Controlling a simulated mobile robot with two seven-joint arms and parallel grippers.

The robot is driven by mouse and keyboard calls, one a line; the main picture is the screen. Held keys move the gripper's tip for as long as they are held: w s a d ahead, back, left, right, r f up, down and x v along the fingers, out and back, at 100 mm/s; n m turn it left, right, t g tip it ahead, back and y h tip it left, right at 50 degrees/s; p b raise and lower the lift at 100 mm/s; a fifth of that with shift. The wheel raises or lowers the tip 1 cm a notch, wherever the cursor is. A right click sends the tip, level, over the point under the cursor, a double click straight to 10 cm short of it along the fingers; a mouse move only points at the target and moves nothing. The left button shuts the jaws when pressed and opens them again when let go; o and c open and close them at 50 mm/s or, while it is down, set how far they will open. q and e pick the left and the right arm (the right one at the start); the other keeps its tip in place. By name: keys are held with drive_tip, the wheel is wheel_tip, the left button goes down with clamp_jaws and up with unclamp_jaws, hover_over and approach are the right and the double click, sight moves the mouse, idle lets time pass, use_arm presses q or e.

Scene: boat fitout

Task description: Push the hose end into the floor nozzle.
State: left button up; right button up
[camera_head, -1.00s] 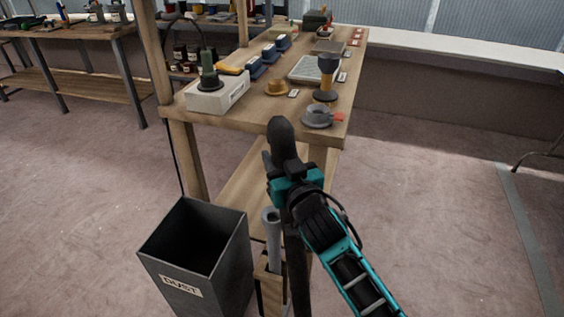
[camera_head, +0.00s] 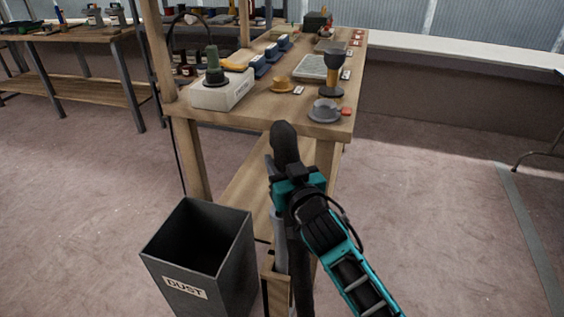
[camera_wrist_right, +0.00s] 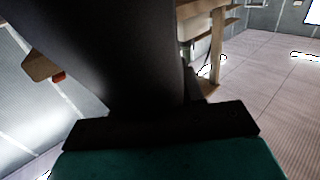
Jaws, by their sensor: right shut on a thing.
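My right gripper (camera_head: 287,182) is shut on a thick black hose (camera_head: 285,142). A rounded dark end of the hose stands up above the jaws, and the rest hangs below them. In the right wrist view the hose (camera_wrist_right: 120,55) fills much of the picture in front of the jaws. A grey tube (camera_head: 280,247), which looks like the floor nozzle's neck, stands upright in a wooden holder just behind and left of the hanging hose. Its top is hidden behind the hose and gripper. I cannot tell whether hose and tube touch. My left gripper is out of view.
A dark bin marked DUST (camera_head: 203,262) stands on the floor left of the wooden holder (camera_head: 274,290). A wooden bench (camera_head: 292,112) holding several tools and a white box (camera_head: 222,92) is just beyond the gripper. The floor to the right is open.

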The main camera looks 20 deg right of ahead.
drive_tip(key=shift+f+b, duration=1.45)
drive_tip(key=shift+f, duration=0.25)
drive_tip(key=shift+r, duration=0.2)
drive_tip(key=shift+p, duration=0.35)
drive_tip(key=shift+p, duration=0.35)
drive_tip(key=shift+f, duration=0.15)
drive_tip(key=shift+f+b, duration=1)
drive_tip(key=shift+f, duration=0.15)
drive_tip(key=shift+f+b, duration=0.7)
drive_tip(key=shift+f, duration=0.25)
